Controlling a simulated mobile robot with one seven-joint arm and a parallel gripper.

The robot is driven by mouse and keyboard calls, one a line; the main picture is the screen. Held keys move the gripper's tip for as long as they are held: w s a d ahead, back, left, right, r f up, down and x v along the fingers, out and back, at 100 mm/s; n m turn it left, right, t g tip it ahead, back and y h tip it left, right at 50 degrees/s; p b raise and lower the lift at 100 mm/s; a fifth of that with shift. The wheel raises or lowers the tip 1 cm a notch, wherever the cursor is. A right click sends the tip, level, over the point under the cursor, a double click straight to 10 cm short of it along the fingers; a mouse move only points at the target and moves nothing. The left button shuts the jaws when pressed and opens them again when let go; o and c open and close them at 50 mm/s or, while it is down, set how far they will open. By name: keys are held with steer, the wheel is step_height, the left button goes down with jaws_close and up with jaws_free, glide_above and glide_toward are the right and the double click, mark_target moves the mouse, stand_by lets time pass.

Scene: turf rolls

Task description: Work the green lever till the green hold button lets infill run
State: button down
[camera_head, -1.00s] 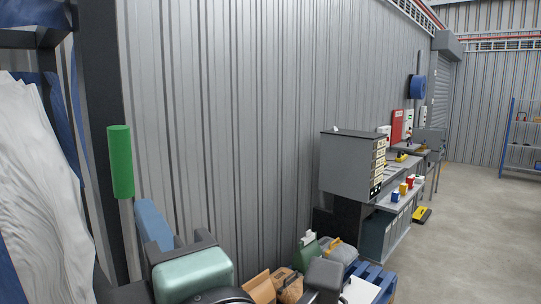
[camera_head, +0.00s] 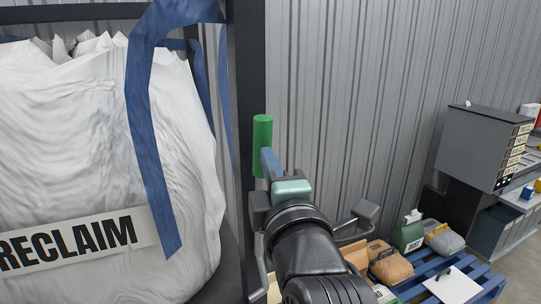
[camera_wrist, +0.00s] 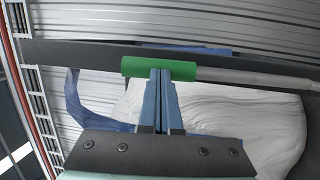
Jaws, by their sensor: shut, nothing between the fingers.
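The green lever handle (camera_head: 262,132) stands upright on the dark post beside the big white bag in the head view. It also shows in the wrist view (camera_wrist: 187,70), lying across the picture at the end of a pale rod. My gripper (camera_head: 266,158) has its blue fingers closed together with nothing between them. In the wrist view the fingertips (camera_wrist: 160,74) overlap the green handle near its middle. I cannot tell whether they touch it or stop just short. The green hold button cannot be made out in either view.
A white bulk bag (camera_head: 90,150) marked RECLAIM, with blue straps, hangs at the left beside the dark post (camera_head: 247,80). Small bags (camera_head: 392,265) sit on a blue pallet below right. A grey cabinet (camera_head: 480,145) stands at the right. A corrugated wall is behind.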

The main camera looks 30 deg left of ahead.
mark_target(259, 147)
steer(key=a+b, duration=0.1)
steer(key=w+a+r+b, duration=0.1)
steer(key=shift+w+a+r+b, duration=0.1)
steer(key=shift+w+a+b, duration=0.05)
steer(key=shift+w+b, duration=0.2)
stand_by(0.4)
steer(key=shift+s, duration=0.1)
